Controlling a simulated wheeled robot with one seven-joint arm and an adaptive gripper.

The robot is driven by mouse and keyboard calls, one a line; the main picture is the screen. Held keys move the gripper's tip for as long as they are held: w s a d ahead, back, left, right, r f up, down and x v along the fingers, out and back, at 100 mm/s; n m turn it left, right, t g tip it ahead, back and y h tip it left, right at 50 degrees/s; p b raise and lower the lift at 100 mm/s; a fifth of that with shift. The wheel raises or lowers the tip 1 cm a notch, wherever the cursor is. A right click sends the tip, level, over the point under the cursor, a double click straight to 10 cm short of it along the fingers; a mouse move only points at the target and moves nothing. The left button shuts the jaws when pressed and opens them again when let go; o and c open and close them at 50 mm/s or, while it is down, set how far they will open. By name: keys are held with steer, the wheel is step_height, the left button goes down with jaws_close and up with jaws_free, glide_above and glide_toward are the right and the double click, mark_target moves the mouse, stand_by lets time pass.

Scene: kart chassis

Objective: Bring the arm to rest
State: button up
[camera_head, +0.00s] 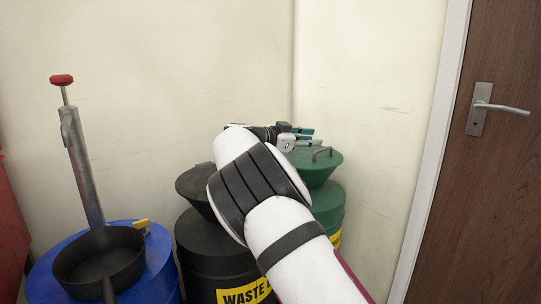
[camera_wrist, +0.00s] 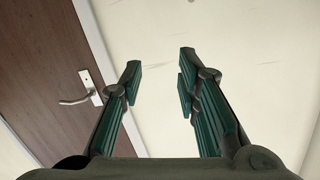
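My arm reaches forward from the lower right in the head view, bent over the drums. My gripper (camera_head: 300,136) is at its far end, above or in front of the green drum's funnel lid (camera_head: 318,165); the exact gap is hard to tell. In the wrist view my gripper (camera_wrist: 158,82) shows two green-padded fingers spread wide with nothing between them. Behind them are only the pale wall and the door.
A black waste drum (camera_head: 212,262) and a green drum (camera_head: 330,212) stand below my arm. A blue drum (camera_head: 165,280) at left carries a black pan (camera_head: 98,262) and a grey pump with a red knob (camera_head: 62,79). A brown door (camera_head: 500,200) is at right.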

steer(key=s+d+g+y, duration=0.3)
steer(key=s+d+g, duration=0.1)
steer(key=s+d, duration=0.6)
steer(key=s+d+n+g+y, duration=0.1)
steer(key=s+d+n+y, duration=0.15)
steer(key=s, duration=0.45)
steer(key=s+d+n+g+y, duration=0.1)
steer(key=s+d+g+y, duration=0.15)
steer(key=s, duration=0.35)
steer(key=s+a+f+n+y, duration=0.2)
steer(key=s+a+f+n, duration=0.15)
steer(key=s, duration=1.05)
steer(key=s+a+f+n+y, duration=0.2)
steer(key=s+a+n, duration=0.15)
steer(key=s, duration=0.95)
steer(key=s+a+f+n+y, duration=0.2)
steer(key=s+a+f+n, duration=0.15)
steer(key=s, duration=1.05)
step_height(320, 180, up, 35)
steer(key=d+n+t+p, duration=0.1)
steer(key=t+p, duration=0.2)
steer(key=p, duration=3)
steer(key=shift+f+t, duration=0.2)
steer(key=shift+t, duration=0.15)
